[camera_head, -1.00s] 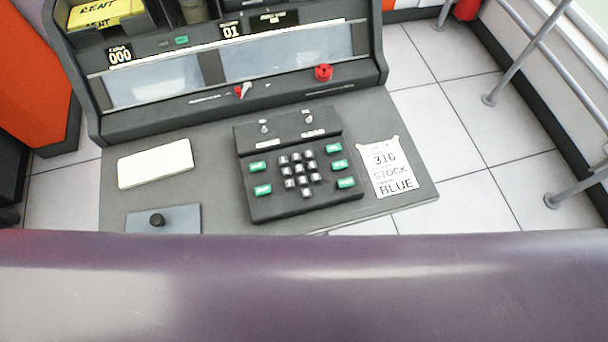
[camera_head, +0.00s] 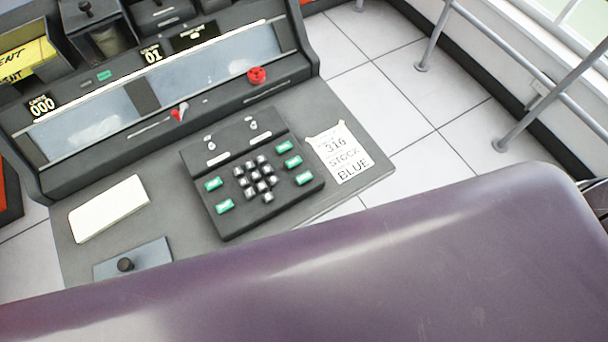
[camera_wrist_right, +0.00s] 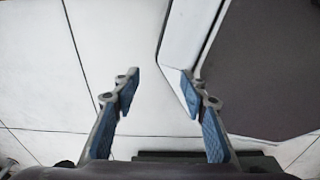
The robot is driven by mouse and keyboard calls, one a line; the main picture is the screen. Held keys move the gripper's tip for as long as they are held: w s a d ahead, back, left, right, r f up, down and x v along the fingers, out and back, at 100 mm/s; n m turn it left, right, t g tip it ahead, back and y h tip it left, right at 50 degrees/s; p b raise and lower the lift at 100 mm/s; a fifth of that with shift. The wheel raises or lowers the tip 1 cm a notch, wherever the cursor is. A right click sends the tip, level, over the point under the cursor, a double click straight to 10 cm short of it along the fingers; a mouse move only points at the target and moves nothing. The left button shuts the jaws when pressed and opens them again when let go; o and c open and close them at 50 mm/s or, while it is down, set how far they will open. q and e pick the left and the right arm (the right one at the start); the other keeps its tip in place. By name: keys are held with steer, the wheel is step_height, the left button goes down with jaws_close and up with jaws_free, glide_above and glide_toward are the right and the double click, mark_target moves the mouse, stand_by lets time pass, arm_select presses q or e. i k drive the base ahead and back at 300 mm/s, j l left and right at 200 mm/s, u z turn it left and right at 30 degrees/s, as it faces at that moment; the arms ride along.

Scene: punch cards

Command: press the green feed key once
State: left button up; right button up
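The keypad unit (camera_head: 252,175) is a dark panel on the grey desk, with small dark keys (camera_head: 257,178) in the middle. Green keys flank them, two at the left, such as the upper left one (camera_head: 213,184), and three at the right, such as the top right one (camera_head: 284,147). Their labels are too small to read. A separate small green key (camera_head: 104,75) is on the machine's upper panel. My right gripper (camera_wrist_right: 158,88) is open and empty in the right wrist view, its blue-padded fingers apart. My left gripper is not in view.
A note (camera_head: 340,154) reading 316 STOCK BLUE lies right of the keypad. A white pad (camera_head: 109,208) and a plate with a black knob (camera_head: 125,265) lie at the left. A red knob (camera_head: 257,75) is on the machine. My purple body part covers the bottom. Grey rails (camera_head: 520,115) stand at the right.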

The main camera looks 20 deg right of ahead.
mark_target(303, 177)
steer(key=k, duration=0.65)
steer(key=z, duration=1.15)
steer(key=k+j, duration=0.1)
steer(key=j, duration=0.4)
steer(key=k+j, duration=0.1)
steer(key=j, duration=0.4)
steer(key=j+z, duration=0.1)
steer(key=j, duration=0.4)
steer(key=k+j, duration=0.2)
steer(key=j, duration=0.25)
steer(key=k+j, duration=0.1)
steer(key=j, duration=0.4)
